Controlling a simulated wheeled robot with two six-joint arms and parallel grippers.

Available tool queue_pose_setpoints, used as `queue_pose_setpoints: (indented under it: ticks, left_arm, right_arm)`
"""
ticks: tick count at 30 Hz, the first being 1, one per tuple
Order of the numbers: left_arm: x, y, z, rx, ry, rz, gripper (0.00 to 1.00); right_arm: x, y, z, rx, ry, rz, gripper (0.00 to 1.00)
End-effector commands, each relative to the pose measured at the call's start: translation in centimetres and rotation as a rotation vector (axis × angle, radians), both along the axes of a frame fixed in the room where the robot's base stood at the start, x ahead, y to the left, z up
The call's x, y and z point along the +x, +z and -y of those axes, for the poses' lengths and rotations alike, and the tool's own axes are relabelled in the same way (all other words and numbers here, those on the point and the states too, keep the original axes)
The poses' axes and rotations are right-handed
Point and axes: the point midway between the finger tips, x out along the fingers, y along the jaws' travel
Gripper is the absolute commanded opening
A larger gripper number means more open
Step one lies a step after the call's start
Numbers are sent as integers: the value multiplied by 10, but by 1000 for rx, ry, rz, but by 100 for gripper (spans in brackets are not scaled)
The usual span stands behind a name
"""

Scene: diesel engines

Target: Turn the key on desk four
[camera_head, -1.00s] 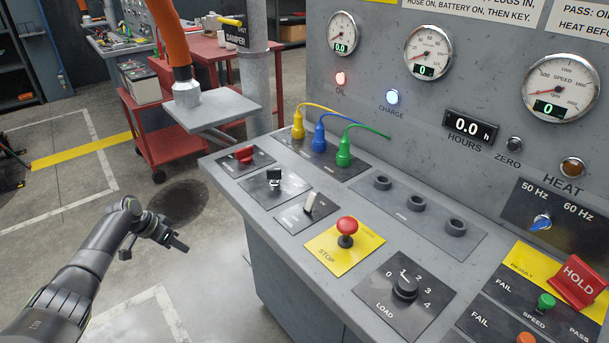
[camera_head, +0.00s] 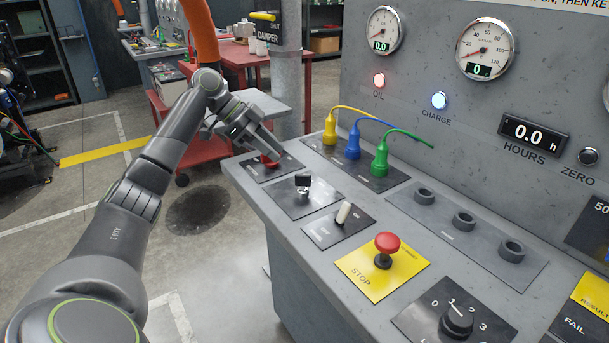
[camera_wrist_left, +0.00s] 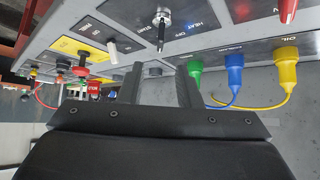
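The key (camera_head: 302,186) has a black head and stands in a metal switch on a dark plate of the sloping desk. In the left wrist view the key (camera_wrist_left: 161,20) is at the top, beyond the gap between my fingers. My left gripper (camera_head: 270,146) is above the far left end of the desk, left of and behind the key and apart from it. In the left wrist view the gripper (camera_wrist_left: 159,78) has its two fingers apart with nothing between them. My right gripper is not in view.
A red knob (camera_head: 269,162) is close under my left gripper. A white-tipped lever (camera_head: 343,213) and a red stop button (camera_head: 387,245) stand nearer. Yellow (camera_head: 330,130), blue (camera_head: 352,143) and green (camera_head: 379,158) plugs with cables stand behind the key.

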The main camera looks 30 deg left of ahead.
Motion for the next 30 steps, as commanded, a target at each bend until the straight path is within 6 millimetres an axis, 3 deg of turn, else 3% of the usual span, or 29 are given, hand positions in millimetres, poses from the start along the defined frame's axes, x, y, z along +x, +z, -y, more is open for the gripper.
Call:
queue_pose_setpoints:
  ticks: [8, 15, 27, 30]
  left_arm:
    - [20, -43, 39, -3, -1, -2, 31]
    - [31, -67, 59, -1, 1, -1, 31]
    - [34, -74, 65, 1, 2, -1, 31]
    - [34, -74, 65, 1, 2, -1, 20]
  right_arm:
    - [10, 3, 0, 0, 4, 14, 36]
    - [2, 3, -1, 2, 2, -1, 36]
    - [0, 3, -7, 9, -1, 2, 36]
    - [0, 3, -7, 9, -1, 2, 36]
